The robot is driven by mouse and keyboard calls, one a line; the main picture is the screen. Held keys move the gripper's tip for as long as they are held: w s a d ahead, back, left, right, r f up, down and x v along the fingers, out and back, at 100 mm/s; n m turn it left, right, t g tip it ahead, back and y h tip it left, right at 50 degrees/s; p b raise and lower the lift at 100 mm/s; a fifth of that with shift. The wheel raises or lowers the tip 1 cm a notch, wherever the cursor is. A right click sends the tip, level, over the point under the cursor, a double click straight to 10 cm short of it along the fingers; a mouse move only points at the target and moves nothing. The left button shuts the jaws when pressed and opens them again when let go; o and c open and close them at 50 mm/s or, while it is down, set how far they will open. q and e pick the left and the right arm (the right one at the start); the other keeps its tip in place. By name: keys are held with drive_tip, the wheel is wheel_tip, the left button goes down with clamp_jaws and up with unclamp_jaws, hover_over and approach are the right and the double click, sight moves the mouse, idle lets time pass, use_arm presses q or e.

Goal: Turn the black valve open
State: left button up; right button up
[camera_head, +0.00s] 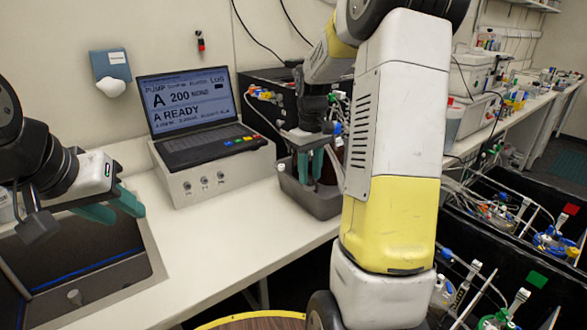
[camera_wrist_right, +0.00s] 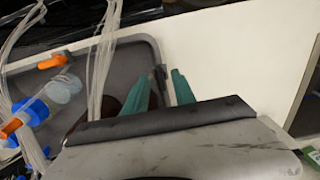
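A small dark upright piece, probably the black valve (camera_wrist_right: 160,76), shows between the fingers of my right gripper (camera_wrist_right: 159,88) in the right wrist view, close to the rim of a grey tub (camera_wrist_right: 150,46). Both teal fingers stand apart, and I cannot tell whether either touches it. In the head view my right gripper (camera_head: 311,165) points down over the grey tub (camera_head: 318,204), in front of a dark brown bottle (camera_head: 330,168); the valve cannot be made out there.
A laptop (camera_head: 190,107) stands on a white box (camera_head: 213,180) left of the tub. Clear tubes (camera_wrist_right: 102,55) and blue and orange fittings (camera_wrist_right: 32,112) crowd the tub's left side. Bare white bench (camera_wrist_right: 235,55) lies right of it. Black bins with flasks (camera_head: 500,215) are at the right.

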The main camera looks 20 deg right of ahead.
sight(310, 177)
wheel_tip(310, 177, up, 7)
drive_tip(key=shift+r, duration=0.25)
drive_tip(key=shift+s+a+r, duration=0.1)
drive_tip(key=s+a+r+m+t, duration=0.1)
drive_tip(key=s+a+t, duration=0.1)
drive_tip(key=s, duration=0.5)
drive_tip(key=s+a+r+m+t+y, duration=0.1)
drive_tip(key=s+a+t, duration=0.1)
drive_tip(key=s+a, duration=0.3)
drive_tip(key=s+a+r+m+t+y, duration=0.1)
drive_tip(key=s+a, duration=0.3)
drive_tip(key=s, duration=0.4)
drive_tip(key=shift+s+a+r+t, duration=0.15)
drive_tip(key=shift+s+r+t, duration=0.25)
drive_tip(key=shift+t, duration=0.2)
